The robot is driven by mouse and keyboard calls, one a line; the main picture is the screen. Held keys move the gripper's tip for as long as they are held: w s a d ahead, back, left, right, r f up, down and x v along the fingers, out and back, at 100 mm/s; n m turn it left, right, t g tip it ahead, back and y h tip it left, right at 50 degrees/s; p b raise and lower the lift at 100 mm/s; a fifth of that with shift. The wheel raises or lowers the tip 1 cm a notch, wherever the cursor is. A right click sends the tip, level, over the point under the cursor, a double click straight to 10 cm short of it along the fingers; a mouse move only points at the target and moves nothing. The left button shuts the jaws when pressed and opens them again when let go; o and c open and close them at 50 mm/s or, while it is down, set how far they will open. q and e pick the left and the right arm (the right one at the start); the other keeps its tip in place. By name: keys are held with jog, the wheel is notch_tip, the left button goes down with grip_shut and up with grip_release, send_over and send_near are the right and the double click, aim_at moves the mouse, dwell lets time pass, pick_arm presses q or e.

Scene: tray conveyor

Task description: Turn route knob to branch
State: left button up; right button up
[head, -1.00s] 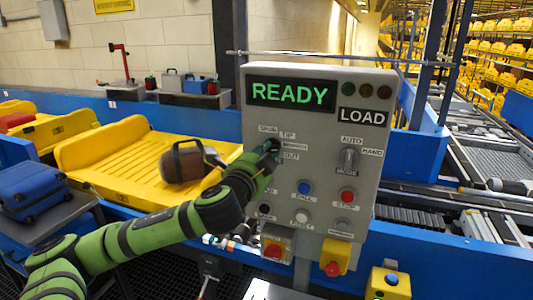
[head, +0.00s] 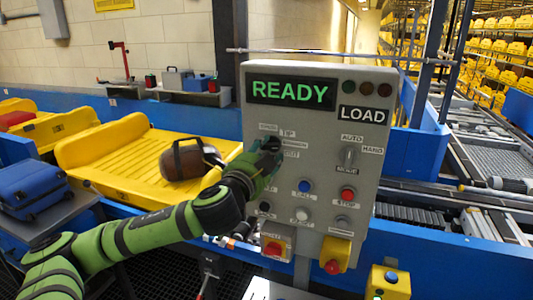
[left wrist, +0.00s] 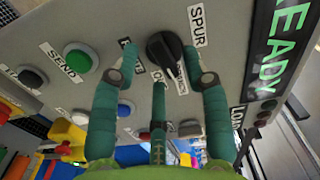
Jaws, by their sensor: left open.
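The black route knob (left wrist: 166,52) shows in the left wrist view on the grey panel, beside a SPUR label (left wrist: 197,27). Its ridge with a pale line points down and slightly right, toward a partly covered label. My left gripper (left wrist: 160,80) is open, with green fingers on either side of the knob and one below it. I cannot tell whether they touch it. In the head view my left gripper (head: 269,148) is at the panel's upper left and largely hides the knob. The BRANCH label (head: 294,145) is just right of the fingers. My right gripper is not visible.
The panel (head: 325,150) also carries a mode knob (head: 348,157), a blue button (head: 305,186) and a red stop button (head: 348,194). Its display (head: 291,94) reads READY. A yellow tray (head: 120,158) with a brown bag (head: 185,160) lies left.

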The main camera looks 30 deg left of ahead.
pick_arm(q)
jog(key=v, duration=0.6)
jog(key=shift+s, duration=0.35)
